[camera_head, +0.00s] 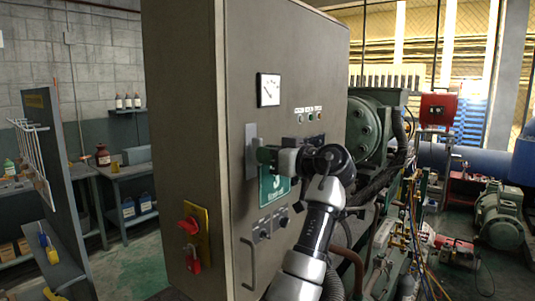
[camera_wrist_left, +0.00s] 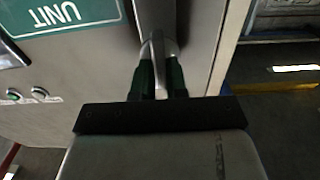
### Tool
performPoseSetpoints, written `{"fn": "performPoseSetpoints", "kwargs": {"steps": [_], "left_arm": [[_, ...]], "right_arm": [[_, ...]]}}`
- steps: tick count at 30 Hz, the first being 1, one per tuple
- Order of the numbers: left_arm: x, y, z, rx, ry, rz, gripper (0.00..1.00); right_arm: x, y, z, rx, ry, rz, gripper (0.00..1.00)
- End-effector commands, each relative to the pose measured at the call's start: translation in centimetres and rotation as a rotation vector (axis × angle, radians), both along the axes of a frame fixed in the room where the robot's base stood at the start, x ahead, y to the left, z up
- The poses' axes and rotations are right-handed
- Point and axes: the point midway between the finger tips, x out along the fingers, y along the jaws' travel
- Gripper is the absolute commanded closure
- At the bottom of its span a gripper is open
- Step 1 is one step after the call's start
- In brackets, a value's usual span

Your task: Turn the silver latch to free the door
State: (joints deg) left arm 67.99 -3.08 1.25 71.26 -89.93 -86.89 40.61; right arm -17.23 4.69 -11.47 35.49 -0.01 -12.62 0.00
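The silver latch (camera_wrist_left: 158,62) is a narrow metal handle on the grey cabinet door (camera_head: 290,60). Its pale backing plate (camera_head: 251,140) shows near the door's left edge in the head view. My left gripper (camera_head: 262,156) reaches it from the right. In the left wrist view the green fingertips (camera_wrist_left: 160,78) lie on both sides of the latch, close against it, and appear shut on it. In the head view the gripper hides most of the latch. The door looks closed. My right gripper is not in view.
The door bears a gauge (camera_head: 268,90), a green unit sign (camera_head: 272,188) and a long handle (camera_head: 248,263). A red rotary switch (camera_head: 190,225) is on the cabinet's left side. Pipes and machinery (camera_head: 370,130) stand close at right. Open floor (camera_head: 135,262) lies at left.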

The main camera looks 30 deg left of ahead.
Motion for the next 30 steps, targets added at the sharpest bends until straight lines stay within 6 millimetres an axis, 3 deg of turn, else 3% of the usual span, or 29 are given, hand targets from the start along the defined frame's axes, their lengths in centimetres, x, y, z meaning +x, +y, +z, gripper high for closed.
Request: {"fn": "performPoseSetpoints", "kwargs": {"steps": [8, 30], "left_arm": [[0.0, -0.1, -0.1, -0.001, -0.021, -0.001, 1.00], [0.0, -0.1, 0.1, -0.029, -0.385, -0.003, 1.00]], "right_arm": [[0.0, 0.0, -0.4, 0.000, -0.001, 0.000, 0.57], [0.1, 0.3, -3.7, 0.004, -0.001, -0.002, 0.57]]}}
